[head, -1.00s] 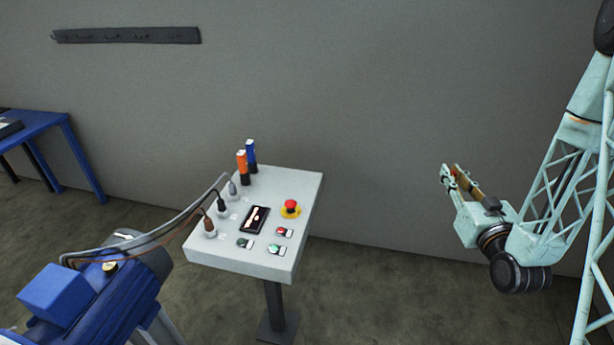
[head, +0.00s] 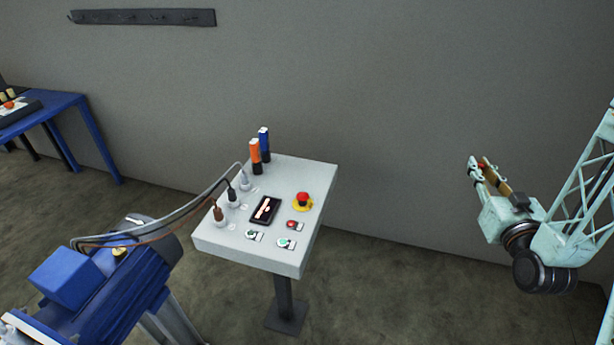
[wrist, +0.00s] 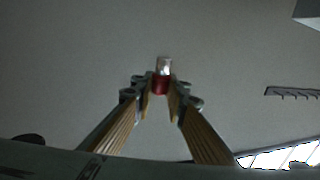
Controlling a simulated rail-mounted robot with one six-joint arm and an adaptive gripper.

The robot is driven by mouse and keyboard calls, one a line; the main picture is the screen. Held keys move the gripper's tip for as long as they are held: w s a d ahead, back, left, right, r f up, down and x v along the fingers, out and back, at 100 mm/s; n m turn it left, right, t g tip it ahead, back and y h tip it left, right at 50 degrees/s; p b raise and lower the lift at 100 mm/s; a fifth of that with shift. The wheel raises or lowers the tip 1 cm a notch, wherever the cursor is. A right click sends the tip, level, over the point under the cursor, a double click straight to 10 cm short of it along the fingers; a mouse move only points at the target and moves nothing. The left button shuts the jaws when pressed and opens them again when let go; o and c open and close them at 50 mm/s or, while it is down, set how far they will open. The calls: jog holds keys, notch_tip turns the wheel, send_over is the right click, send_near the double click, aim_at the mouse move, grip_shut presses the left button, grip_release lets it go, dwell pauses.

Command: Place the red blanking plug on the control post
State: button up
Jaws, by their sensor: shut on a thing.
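The control post (head: 290,262) stands in the middle of the head view, with a light grey sloped top on a dark column. My gripper (head: 481,166) is well to the right of it, raised in the air and pointing up and left. In the wrist view my gripper (wrist: 160,98) is shut on the red blanking plug (wrist: 161,86), which sits between the fingertips with a pale shiny end pointing away. In the head view only a small red bit of the plug (head: 481,167) shows between the fingers.
A blue machine (head: 100,290) stands at left front. A blue table (head: 60,108) is far left. The air between gripper and post is clear.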

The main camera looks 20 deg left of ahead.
jog(key=w+a+f+n+g+y, duration=0.1)
jog(key=w+a+y, duration=0.1)
jog(key=a, duration=0.4)
jog(key=w+a+n+y, duration=0.1)
jog(key=w+a+y, duration=0.1)
jog(key=a, duration=0.4)
jog(key=n+g+y, duration=0.7)
jog(key=g, duration=0.1)
send_over(307, 175)
notch_tip(307, 175, down, 3)
jog(key=shift+s+f+b, duration=0.15)
jog(key=shift+f+b, duration=0.05)
jog(key=shift+b, duration=0.1)
jog(key=shift+f, duration=0.1)
jog(key=shift+f+b, duration=0.3)
jog(key=shift+f, duration=2.75)
jog(key=shift+f, duration=1.85)
jog(key=shift+f+b, duration=0.2)
jog(key=shift+b, duration=0.25)
